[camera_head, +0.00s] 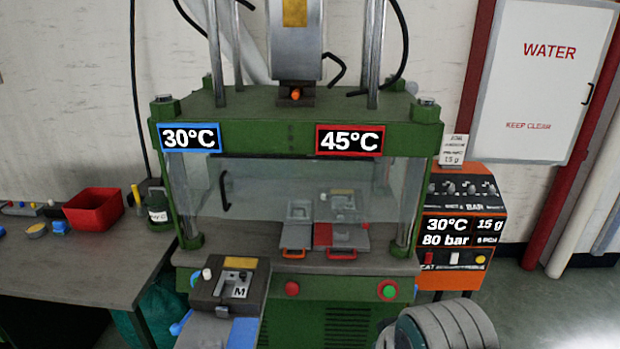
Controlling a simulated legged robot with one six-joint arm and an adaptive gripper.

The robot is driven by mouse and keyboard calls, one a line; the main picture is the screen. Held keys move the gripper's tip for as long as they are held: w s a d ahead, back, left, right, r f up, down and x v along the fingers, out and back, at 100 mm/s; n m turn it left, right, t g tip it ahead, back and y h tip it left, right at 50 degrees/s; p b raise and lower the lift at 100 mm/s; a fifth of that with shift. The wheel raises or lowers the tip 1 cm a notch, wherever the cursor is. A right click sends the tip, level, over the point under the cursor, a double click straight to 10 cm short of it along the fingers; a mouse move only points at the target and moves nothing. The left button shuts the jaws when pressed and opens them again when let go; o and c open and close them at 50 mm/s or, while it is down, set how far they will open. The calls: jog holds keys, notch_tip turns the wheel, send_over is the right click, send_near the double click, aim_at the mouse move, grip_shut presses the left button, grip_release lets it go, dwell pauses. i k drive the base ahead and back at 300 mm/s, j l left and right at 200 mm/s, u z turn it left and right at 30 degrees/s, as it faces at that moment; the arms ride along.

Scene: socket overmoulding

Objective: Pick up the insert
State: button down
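I cannot clearly pick out the insert. A dark grey fixture block (207,295) stands in front of the press, with a yellow plate, a white knob and a light plate marked M (238,291). Small pale and dark details show on that plate, too small to tell apart. Behind the press's clear guard, a grey mould with an orange handle (295,253) sits beside one with a red part and red handle (342,256). My gripper is not in view. A grey rounded, ribbed shape at the bottom right may be part of my arm.
The green press (290,135) fills the middle. An orange control unit (462,215) stands at right. Free floor shows at far right.

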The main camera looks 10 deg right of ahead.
aim_at(231, 284)
jog(key=l+z, duration=0.4)
jog(key=l, duration=0.75)
jog(key=u, duration=1.55)
jog(key=i+j+z, duration=0.15)
jog(key=i+j, duration=0.25)
jog(key=i+j+z, duration=0.15)
jog(key=i+j, duration=0.2)
jog(key=i+j+z, duration=0.15)
jog(key=i+j, duration=0.2)
jog(key=j, duration=0.25)
